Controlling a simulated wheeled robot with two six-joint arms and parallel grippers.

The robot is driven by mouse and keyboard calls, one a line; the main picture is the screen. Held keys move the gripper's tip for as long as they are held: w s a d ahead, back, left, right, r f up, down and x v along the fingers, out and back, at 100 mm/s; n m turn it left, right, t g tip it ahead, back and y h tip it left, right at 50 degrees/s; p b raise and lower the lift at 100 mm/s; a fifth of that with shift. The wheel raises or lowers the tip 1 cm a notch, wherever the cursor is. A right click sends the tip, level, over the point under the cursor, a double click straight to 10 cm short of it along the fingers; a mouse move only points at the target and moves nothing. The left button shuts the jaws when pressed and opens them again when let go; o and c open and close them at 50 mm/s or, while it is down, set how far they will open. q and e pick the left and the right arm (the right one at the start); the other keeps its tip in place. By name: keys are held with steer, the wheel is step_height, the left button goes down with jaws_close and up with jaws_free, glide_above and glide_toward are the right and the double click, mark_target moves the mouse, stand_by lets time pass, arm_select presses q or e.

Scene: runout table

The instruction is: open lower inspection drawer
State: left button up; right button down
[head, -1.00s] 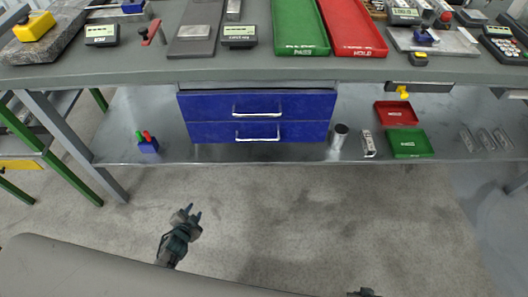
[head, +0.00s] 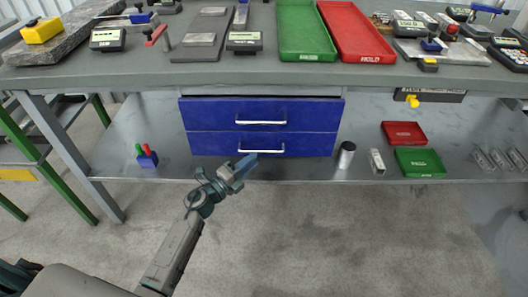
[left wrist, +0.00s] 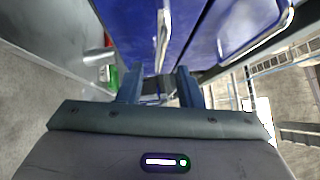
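Two blue drawers, both shut, hang one above the other under the workbench. The upper drawer (head: 215,113) and the lower drawer (head: 310,146) each have a silvery bar handle. My left gripper (head: 246,166) is in front of the lower drawer, just left of and below the lower handle (head: 268,151). In the left wrist view, the fingers (left wrist: 159,84) are apart with nothing between them. A handle (left wrist: 162,40) lies ahead, in line with the gap, and the other handle (left wrist: 265,35) is to the right. My right gripper is out of view.
The lower shelf (head: 120,160) holds a blue block with red and green pegs (head: 147,156), a metal cylinder (head: 346,155), a red tray (head: 403,133) and a green tray (head: 420,162). The bench top (head: 150,75) overhangs the drawers. The floor in front is clear.

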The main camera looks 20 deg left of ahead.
mark_target(263, 152)
arm_select(q)
steer(key=x, duration=0.6)
steer(key=shift+f, duration=0.1)
jaws_close()
